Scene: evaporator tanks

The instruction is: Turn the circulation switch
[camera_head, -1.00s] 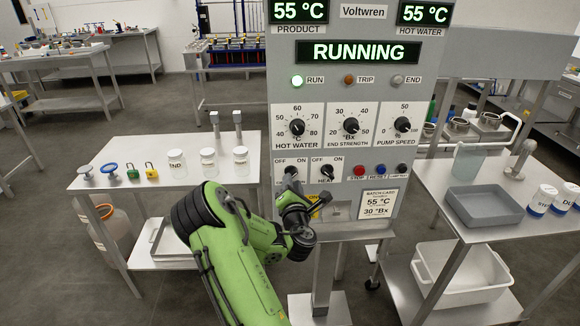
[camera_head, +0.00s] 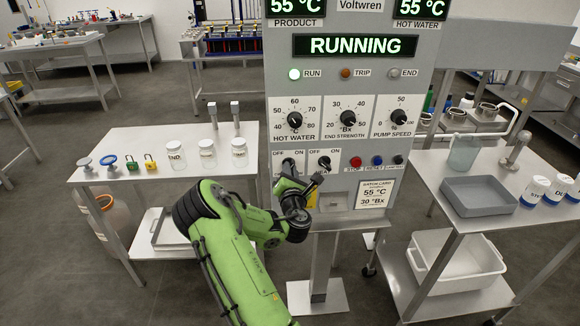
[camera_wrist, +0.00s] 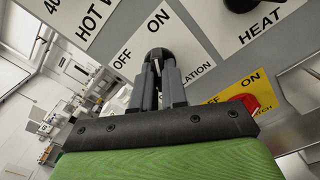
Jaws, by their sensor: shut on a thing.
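The circulation switch is a black rotary knob (camera_wrist: 159,56) on a white plate marked OFF and ON, with "LATION" legible in the wrist view. In the head view the switch (camera_head: 289,161) is at the lower left of the grey control panel (camera_head: 278,95), partly hidden by my wrist. My gripper (camera_wrist: 160,68) is shut on the knob, one finger on each side. The fingers cover much of it, so I cannot tell exactly where it points. My gripper also shows small in the head view (camera_head: 289,174).
The HEAT switch (camera_head: 323,163) is just right. A red switch on a yellow plate (camera_wrist: 243,103) is below. The display (camera_head: 355,46) reads RUNNING and the RUN lamp (camera_head: 294,74) is green. Tables with jars (camera_head: 176,155) and a grey tray (camera_head: 480,194) flank the panel.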

